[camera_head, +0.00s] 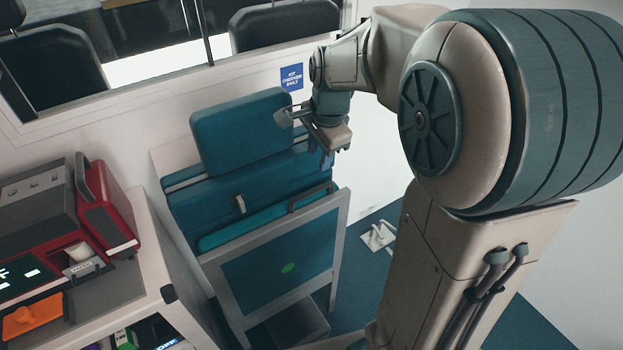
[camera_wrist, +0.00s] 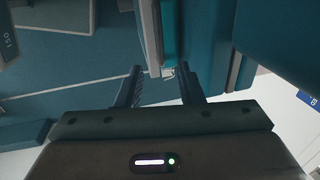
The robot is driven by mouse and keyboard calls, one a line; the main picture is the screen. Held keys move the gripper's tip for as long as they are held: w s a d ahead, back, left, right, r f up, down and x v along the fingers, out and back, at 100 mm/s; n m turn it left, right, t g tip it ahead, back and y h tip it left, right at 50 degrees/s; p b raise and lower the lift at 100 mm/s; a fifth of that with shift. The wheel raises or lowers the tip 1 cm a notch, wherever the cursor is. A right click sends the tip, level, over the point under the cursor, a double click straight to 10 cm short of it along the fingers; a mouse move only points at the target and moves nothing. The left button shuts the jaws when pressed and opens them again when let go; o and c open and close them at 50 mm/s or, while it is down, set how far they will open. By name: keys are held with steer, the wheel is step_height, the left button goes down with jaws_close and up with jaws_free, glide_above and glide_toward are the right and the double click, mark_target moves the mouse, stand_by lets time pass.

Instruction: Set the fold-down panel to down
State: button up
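My gripper (camera_head: 304,138) is at the right side of the seat's headrest (camera_head: 240,130), above the panel. In the wrist view my gripper (camera_wrist: 160,75) has its fingers apart. A teal, grey-edged part (camera_wrist: 160,40) shows beyond and between them; I cannot tell whether they touch it.
A counter with red and grey equipment (camera_head: 60,215) is at the left. A blue-and-white sign (camera_head: 292,77) is on the white wall behind. A white floor fitting (camera_head: 378,236) lies right of the panel. A grey box (camera_head: 297,322) is under the panel.

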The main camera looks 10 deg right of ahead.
mark_target(312, 191)
steer(key=f, duration=0.4)
steer(key=w+f, duration=0.1)
steer(key=f, duration=0.3)
steer(key=w+f, duration=0.1)
steer(key=f, duration=0.4)
steer(key=shift+w+a, duration=0.15)
steer(key=shift+a, duration=0.2)
jaws_close()
